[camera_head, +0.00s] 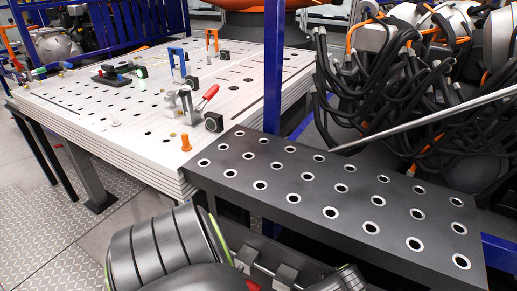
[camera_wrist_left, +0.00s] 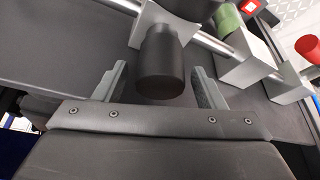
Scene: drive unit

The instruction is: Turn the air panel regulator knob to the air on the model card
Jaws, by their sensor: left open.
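A black cylindrical knob (camera_wrist_left: 163,65) hangs from a metal fitting on a silver pipe in the left wrist view. I take it to be the regulator knob. My left gripper (camera_wrist_left: 160,88) is open, with one finger on each side of the knob and visible gaps between. I cannot tell how deep the knob sits between the fingers. In the head view, part of the pipe unit (camera_head: 268,266) shows low in the middle, partly hidden by my arm. The knob's markings and the model card are not visible. My right gripper is not in view.
A green knob (camera_wrist_left: 228,20) and a red knob (camera_wrist_left: 307,48) sit along the same pipe to the right. A dark perforated table (camera_head: 335,170) lies beyond the unit. A light fixture table (camera_head: 150,115) with clamps stands at left, and cables (camera_head: 385,90) crowd the upper right.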

